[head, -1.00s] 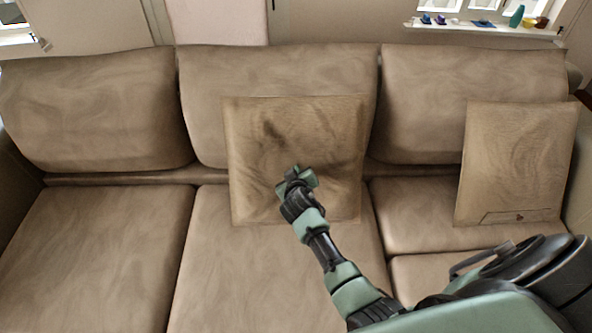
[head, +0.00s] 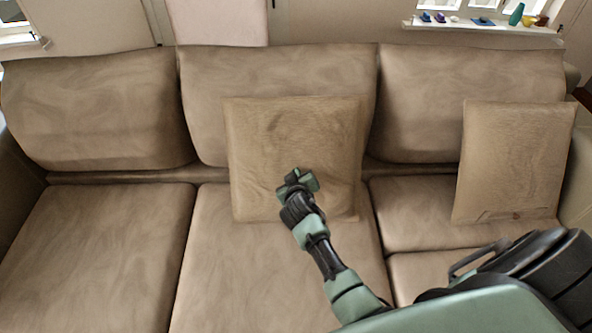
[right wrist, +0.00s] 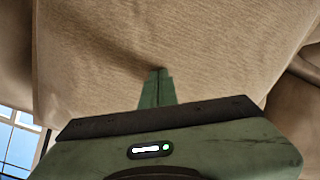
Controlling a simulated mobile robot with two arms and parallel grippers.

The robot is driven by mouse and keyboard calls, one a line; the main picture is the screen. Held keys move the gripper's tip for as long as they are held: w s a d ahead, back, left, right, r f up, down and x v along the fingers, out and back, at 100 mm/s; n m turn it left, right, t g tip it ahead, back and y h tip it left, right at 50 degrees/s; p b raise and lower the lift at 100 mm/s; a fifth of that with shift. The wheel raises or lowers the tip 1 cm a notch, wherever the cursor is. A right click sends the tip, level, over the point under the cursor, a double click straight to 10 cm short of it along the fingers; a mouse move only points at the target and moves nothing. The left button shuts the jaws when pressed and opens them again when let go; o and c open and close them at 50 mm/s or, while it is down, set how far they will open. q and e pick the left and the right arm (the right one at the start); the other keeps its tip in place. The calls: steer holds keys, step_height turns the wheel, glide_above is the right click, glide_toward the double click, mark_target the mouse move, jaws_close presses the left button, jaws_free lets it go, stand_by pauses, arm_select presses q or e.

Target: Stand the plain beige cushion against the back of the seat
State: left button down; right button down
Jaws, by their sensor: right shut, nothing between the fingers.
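The plain beige cushion (head: 262,135) stands upright on the middle seat of the sofa, leaning against the middle backrest (head: 290,70). My right gripper (head: 298,178) is in front of the cushion's lower middle, shut and empty. In the right wrist view the shut fingers (right wrist: 157,85) point at the cushion's face (right wrist: 150,35), very close to it or touching it; I cannot tell which. The cushion's lower edge is partly hidden by my right arm. My left gripper is not in view.
A second cushion (head: 515,155) with a small marking near its bottom edge leans on the right seat. The left seat (head: 95,250) is bare. A sill (head: 480,27) with small coloured objects is behind the sofa at right.

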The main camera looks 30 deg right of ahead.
steer(key=b+x, duration=0.1)
steer(key=x, duration=0.1)
steer(key=shift+w+d+f+b, duration=0.1)
steer(key=shift+w+f+b, duration=0.1)
steer(key=shift+f+b, duration=0.1)
steer(key=shift+s+r+p, duration=0.15)
steer(key=shift+r+p, duration=0.1)
steer(key=shift+p, duration=0.15)
steer(key=p+v, duration=0.2)
steer(key=v, duration=0.2)
steer(key=shift+s+f, duration=0.1)
steer(key=shift+p, duration=0.3)
steer(key=p+v, duration=0.1)
steer(key=v, duration=0.2)
steer(key=shift+p, duration=0.35)
